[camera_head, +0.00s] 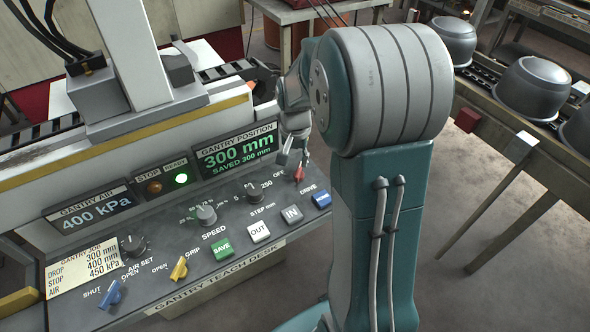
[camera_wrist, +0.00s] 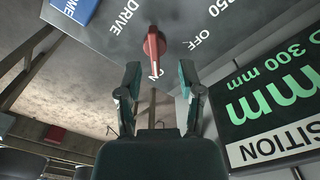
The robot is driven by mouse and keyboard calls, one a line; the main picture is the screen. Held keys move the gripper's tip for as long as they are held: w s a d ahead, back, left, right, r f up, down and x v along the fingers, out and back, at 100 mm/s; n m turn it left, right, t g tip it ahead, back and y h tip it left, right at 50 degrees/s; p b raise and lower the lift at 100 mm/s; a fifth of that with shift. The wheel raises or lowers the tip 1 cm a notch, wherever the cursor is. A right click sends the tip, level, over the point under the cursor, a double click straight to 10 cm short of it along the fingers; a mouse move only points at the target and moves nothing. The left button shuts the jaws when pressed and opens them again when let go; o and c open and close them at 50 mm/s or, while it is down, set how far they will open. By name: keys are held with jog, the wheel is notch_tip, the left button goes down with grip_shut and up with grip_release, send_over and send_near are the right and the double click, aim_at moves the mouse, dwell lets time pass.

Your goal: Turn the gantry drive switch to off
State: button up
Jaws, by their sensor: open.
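The red gantry drive switch (camera_head: 299,174) is at the right end of the teach desk, by the DRIVE label. In the wrist view the red switch (camera_wrist: 153,43) has its handle pointing at the ON mark, with OFF to the right. My gripper (camera_head: 293,154) is over the desk close to the switch. In the wrist view my gripper (camera_wrist: 159,78) is open and empty, its two fingers apart on either side of the ON mark. The handle lies ahead of the fingertips, roughly centred between them. I see no contact.
The gantry position display (camera_head: 236,147) reads 300 mm and stands close beside my gripper. A blue button (camera_head: 322,199), the IN button (camera_head: 292,214) and a step knob (camera_head: 254,191) sit near the switch. My arm hides part of the right side.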

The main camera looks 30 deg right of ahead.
aim_at(299, 170)
jog(key=f, duration=0.1)
jog(key=d+f, duration=0.1)
jog(key=f, duration=0.1)
jog(key=d+f, duration=0.1)
jog(key=shift+f, duration=0.15)
jog(key=shift+a+f, duration=0.1)
jog(key=shift+f, duration=0.15)
jog(key=shift+a+f, duration=0.1)
jog(key=shift+a, duration=0.65)
jog(key=shift+d, duration=0.1)
grip_shut()
jog(key=shift+d, duration=0.3)
